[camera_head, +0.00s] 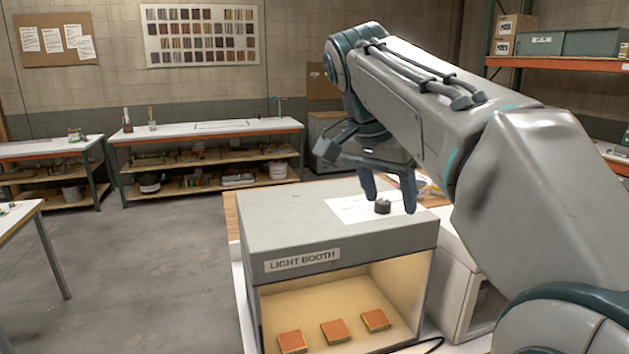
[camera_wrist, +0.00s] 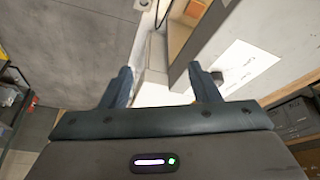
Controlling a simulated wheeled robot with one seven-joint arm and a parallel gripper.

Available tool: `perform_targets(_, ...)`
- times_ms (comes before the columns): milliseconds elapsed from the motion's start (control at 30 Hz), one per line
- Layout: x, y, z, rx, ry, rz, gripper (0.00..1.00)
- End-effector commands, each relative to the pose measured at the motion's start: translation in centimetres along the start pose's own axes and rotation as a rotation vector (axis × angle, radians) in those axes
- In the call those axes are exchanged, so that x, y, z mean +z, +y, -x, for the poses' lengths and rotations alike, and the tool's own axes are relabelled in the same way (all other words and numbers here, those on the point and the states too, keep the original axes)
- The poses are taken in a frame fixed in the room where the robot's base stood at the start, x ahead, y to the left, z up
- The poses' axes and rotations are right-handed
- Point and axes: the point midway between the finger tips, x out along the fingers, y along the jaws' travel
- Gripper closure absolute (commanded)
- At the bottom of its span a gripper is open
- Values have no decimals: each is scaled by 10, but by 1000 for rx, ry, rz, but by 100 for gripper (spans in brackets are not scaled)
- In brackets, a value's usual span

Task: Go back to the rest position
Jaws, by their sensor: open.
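My gripper (camera_head: 390,190) is in the head view at the end of my arm, over the rear right part of the light booth. Its two dark fingers point down and stand apart with nothing between them. The wrist view also shows my gripper (camera_wrist: 158,85) with its fingers apart. A small dark knob-like piece (camera_head: 382,206) shows just below the fingers in the head view, by a white paper sheet (camera_head: 345,208). I cannot tell whether a finger touches it. The wrist view shows a white sheet with writing (camera_wrist: 248,66).
The grey light booth (camera_head: 310,225) holds three orange-brown tiles (camera_head: 335,331) in its lit opening. A white box (camera_head: 470,270) stands at its right. Workbenches (camera_head: 205,131) line the back wall, and an orange shelf (camera_head: 560,63) is at the right. The floor (camera_head: 140,260) at left is clear.

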Motion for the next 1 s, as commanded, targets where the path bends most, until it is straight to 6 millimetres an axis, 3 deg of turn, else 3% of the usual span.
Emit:
perform_targets(267, 25, 26, -41, -47, -26, 199, 44)
perform_targets(467, 63, 57, -91, -120, -48, 399, 44)
perform_targets(800, 141, 112, -180, -256, -47, 665, 44)
perform_targets(1000, 171, 130, -211, -302, -33, 741, 44)
